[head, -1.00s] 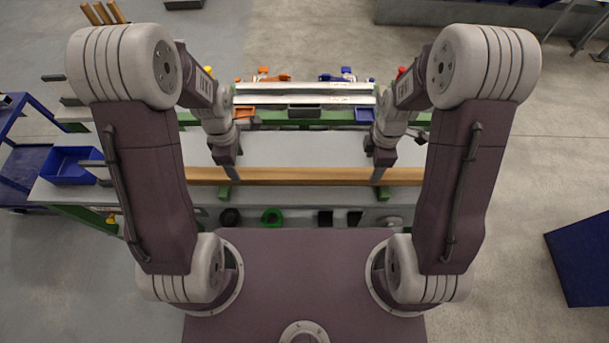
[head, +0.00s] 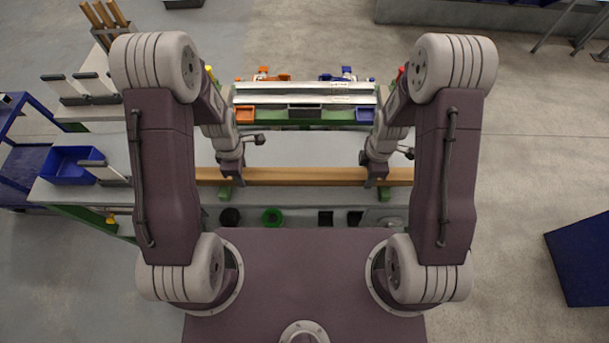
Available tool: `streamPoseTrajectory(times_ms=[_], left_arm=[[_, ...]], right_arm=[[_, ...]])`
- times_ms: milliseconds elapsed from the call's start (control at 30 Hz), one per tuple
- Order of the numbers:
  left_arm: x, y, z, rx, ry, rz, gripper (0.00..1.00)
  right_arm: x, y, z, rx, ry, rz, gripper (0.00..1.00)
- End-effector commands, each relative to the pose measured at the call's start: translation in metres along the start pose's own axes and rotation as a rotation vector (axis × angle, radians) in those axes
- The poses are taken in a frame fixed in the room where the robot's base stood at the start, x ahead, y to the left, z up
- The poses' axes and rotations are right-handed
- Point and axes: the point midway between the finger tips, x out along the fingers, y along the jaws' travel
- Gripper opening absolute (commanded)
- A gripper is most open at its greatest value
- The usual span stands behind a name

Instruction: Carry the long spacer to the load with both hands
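The load appears to be the shiny metal bars (head: 305,98) at the far side, beyond the beam.
A blue bin (head: 70,164) is on the left. The table between beam and bins is clear.

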Motion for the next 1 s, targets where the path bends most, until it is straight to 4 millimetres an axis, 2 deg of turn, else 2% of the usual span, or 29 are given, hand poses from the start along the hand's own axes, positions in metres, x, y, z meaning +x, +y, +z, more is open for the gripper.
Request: streamPoseTrajectory(times_ms=[467, 833, 1000], left_arm=[[-0.006, 0.001, 0.000, 0.000, 0.000, 0.002, 0.00], [-0.048, 0.001, 0.000, 0.000, 0.000, 0.002, 0.00], [-0.053, 0.001, 0.000, 0.000, 0.000, 0.001, 0.00]], right_arm=[[-0.006, 0.001, 0.000, 0.000, 0.000, 0.002, 0.00], [-0.048, 0.001, 0.000, 0.000, 0.000, 0.001, 0.00], [-0.053, 0.000, 0.000, 0.000, 0.000, 0.001, 0.00]])
